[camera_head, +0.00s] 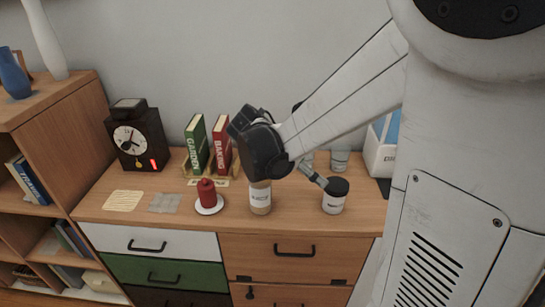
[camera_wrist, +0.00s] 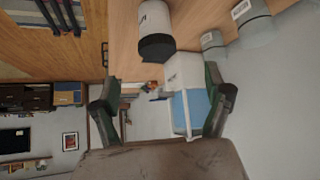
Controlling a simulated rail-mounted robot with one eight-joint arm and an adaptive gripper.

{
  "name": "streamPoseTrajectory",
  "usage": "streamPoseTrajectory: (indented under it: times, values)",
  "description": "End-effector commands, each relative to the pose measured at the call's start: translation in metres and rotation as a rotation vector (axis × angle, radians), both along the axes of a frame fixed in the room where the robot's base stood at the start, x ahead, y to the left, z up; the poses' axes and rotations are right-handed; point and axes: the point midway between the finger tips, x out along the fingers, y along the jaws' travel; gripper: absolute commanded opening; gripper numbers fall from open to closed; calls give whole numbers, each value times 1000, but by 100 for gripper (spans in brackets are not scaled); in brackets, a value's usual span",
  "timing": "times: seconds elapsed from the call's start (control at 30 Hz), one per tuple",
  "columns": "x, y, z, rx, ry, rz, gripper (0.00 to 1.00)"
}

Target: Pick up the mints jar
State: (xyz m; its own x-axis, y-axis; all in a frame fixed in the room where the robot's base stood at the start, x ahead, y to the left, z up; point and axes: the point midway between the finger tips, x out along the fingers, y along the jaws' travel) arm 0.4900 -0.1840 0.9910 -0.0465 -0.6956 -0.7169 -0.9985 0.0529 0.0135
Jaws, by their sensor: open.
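A white jar with a black lid (camera_head: 334,197) stands upright on the wooden dresser top, right of the middle. Its label is too small to read, so I cannot confirm that it is the mints jar. It also shows in the wrist view as the white, dark-lidded jar (camera_wrist: 156,32) at the top. My gripper (camera_head: 313,165) is open and empty, reaching sideways from the left; one finger appears close to the dark lid, and I cannot tell if it touches. In the wrist view, the two fingers of my gripper (camera_wrist: 163,110) are spread, with the jar beyond and above them.
A beige labelled jar (camera_head: 260,199) stands below my wrist. Grey-lidded containers (camera_head: 340,159) and a white bin (camera_head: 380,150) stand behind the black-lidded jar.

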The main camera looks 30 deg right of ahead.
Motion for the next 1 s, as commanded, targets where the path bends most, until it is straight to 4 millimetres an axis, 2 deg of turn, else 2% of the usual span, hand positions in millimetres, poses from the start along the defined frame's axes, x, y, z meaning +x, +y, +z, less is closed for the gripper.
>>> streamPoseTrajectory:
  times: [0.17, 0.5, 0.87, 1.0]
  values:
    - [1, -11, -11, -17, -13, -33, 82]
    - [-3, -52, -52, -15, -12, -32, 82]
    - [-5, -68, -68, -15, -12, -29, 82]
    - [-10, -79, -80, -15, -12, -32, 82]
